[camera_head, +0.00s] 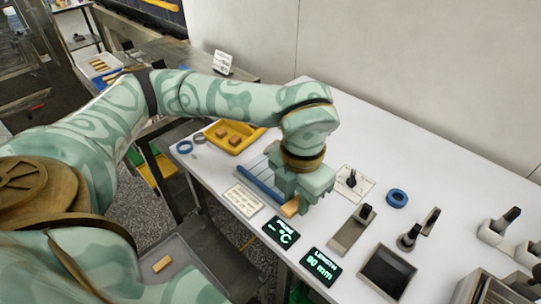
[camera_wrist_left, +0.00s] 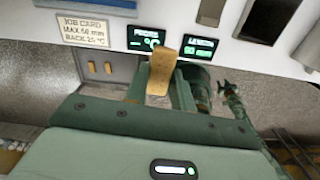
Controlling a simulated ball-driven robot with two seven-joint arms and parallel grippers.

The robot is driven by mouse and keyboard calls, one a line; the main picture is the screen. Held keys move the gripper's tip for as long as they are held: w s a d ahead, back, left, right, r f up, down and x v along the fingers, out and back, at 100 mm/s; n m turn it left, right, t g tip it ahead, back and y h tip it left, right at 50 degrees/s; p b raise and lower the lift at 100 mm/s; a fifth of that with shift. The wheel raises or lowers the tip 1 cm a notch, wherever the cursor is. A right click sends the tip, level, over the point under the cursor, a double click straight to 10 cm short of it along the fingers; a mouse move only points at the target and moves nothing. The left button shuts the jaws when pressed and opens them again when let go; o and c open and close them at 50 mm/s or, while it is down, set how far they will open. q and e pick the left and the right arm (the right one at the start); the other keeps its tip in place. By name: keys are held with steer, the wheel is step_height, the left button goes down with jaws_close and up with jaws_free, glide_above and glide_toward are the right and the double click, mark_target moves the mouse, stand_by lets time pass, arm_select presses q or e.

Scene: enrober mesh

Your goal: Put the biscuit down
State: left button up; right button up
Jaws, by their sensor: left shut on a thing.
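My left gripper (camera_head: 296,202) is over the white table, shut on a tan, bar-shaped biscuit (camera_head: 290,209). The biscuit's end sticks out from the jaws toward the front edge. In the left wrist view the biscuit (camera_wrist_left: 162,68) stands out between the fingers, in front of the displays. Whether it touches anything below is hidden. A blue-edged slatted rack (camera_head: 262,186) lies just left of the gripper, partly covered by it. My right gripper is not recognisable in either view.
A job card (camera_head: 243,199), a probe display (camera_head: 281,232) and a length display (camera_head: 321,266) line the front edge. A yellow tray (camera_head: 248,142) holds brown blocks. A loose biscuit (camera_head: 162,264) lies in a lower grey tray.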

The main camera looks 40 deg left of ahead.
arm_select(q)
steer(key=shift+w+f+n, duration=0.1)
steer(key=shift+w+n, duration=0.1)
steer(key=shift+n, duration=0.1)
steer(key=w+a+f+b, duration=0.1)
steer(key=w+a+f, duration=0.1)
steer(key=w, duration=0.1)
steer(key=w+a+f+b, duration=0.1)
steer(key=w+a+f, duration=0.4)
steer(key=w+f, duration=0.1)
steer(key=shift+w+a+f+b, duration=0.15)
steer(key=shift+w+a+b, duration=0.1)
steer(key=shift+a+b, duration=0.15)
steer(key=shift+w+a+f, duration=0.25)
steer(key=shift+w+f, duration=0.1)
steer(key=shift+f, duration=0.1)
steer(key=f, duration=0.1)
steer(key=f+b, duration=0.1)
steer(key=f, duration=0.2)
steer(key=shift+w+a+b, duration=0.2)
steer(key=shift+w+b, duration=0.05)
steer(key=shift+b, duration=0.05)
steer(key=shift+r, duration=0.15)
steer(key=o, duration=0.8)
steer(key=shift+c, duration=0.2)
